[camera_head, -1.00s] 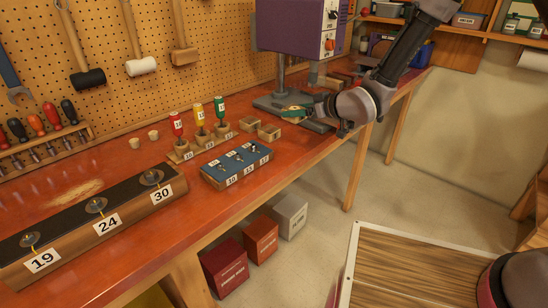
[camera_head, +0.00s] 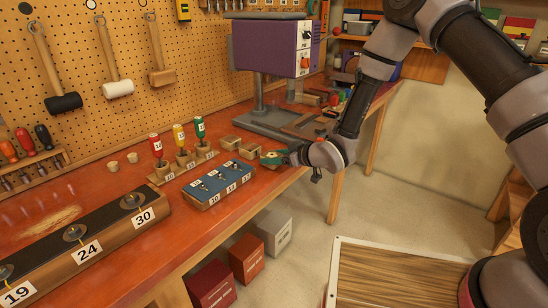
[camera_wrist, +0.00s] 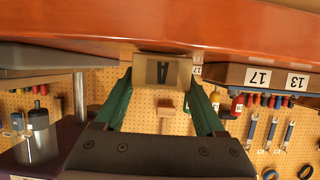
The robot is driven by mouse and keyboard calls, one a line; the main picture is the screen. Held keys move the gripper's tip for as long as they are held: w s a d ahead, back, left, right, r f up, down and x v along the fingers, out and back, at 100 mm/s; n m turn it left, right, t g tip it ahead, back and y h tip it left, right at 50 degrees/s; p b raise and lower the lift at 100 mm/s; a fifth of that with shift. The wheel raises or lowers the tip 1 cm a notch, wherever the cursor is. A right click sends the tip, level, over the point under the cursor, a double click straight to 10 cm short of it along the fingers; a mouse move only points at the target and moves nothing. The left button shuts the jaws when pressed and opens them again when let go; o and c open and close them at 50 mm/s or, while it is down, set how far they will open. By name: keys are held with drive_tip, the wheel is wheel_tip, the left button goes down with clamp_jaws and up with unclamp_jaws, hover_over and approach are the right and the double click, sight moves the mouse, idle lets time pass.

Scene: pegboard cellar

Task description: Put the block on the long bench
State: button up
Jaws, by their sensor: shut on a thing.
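In the head view my gripper (camera_head: 270,158) is low at the front edge of the long bench (camera_head: 105,195), just right of the blue-topped rack. The block itself is hard to make out there. The bench top is orange-red wood and also shows in the wrist view (camera_wrist: 160,22). I cannot tell whether the block touches it.
A blue-topped rack (camera_head: 219,186) and two small wooden boxes (camera_head: 249,152) stand close to my gripper. Numbered screwdriver stands (camera_head: 184,160) are behind. A purple drill press (camera_head: 262,47) is at the back, and a long dark rack (camera_head: 88,240) at the left front. Bare bench top lies between.

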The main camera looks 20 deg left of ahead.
drive_tip(key=shift+f, duration=0.1)
drive_tip(key=o, duration=1.3)
drive_tip(key=shift+o, duration=0.2)
drive_tip(key=v, duration=1.2)
drive_tip(key=shift+s+d, duration=0.1)
